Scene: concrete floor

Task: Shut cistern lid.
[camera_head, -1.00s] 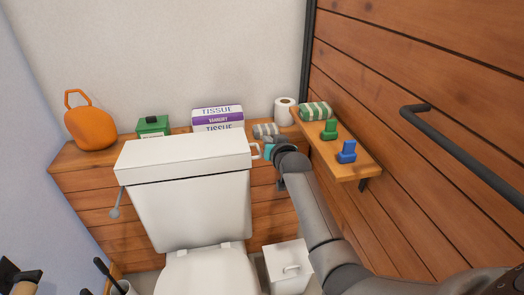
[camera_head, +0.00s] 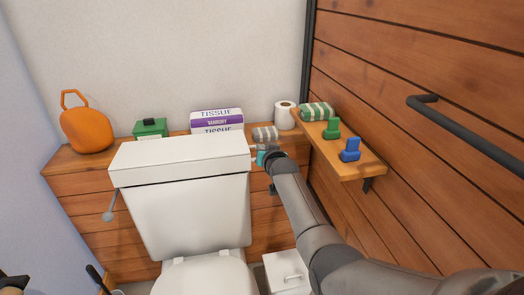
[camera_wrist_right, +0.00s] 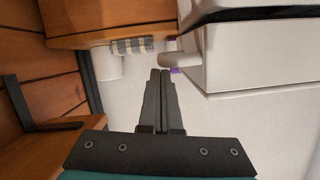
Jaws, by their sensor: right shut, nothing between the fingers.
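The white cistern lid (camera_head: 180,157) lies across the top of the white cistern (camera_head: 190,212). In the right wrist view the lid (camera_wrist_right: 260,55) shows a dark line between it and the cistern; I cannot tell how wide that gap is. A pale handle (camera_wrist_right: 180,59) sticks out from the lid's end. My right gripper (camera_head: 260,154) is at the right end of the lid, beside this handle. In the wrist view its fingers (camera_wrist_right: 160,73) are shut and empty, with their tips close to the handle; contact is unclear.
The wooden ledge (camera_head: 80,160) behind holds an orange container (camera_head: 87,130), a green box (camera_head: 150,127), tissue packs (camera_head: 217,119) and a toilet roll (camera_head: 284,116). A wall shelf (camera_head: 363,168) and a dark rail (camera_head: 470,138) are at right. A white bin (camera_head: 288,273) stands below.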

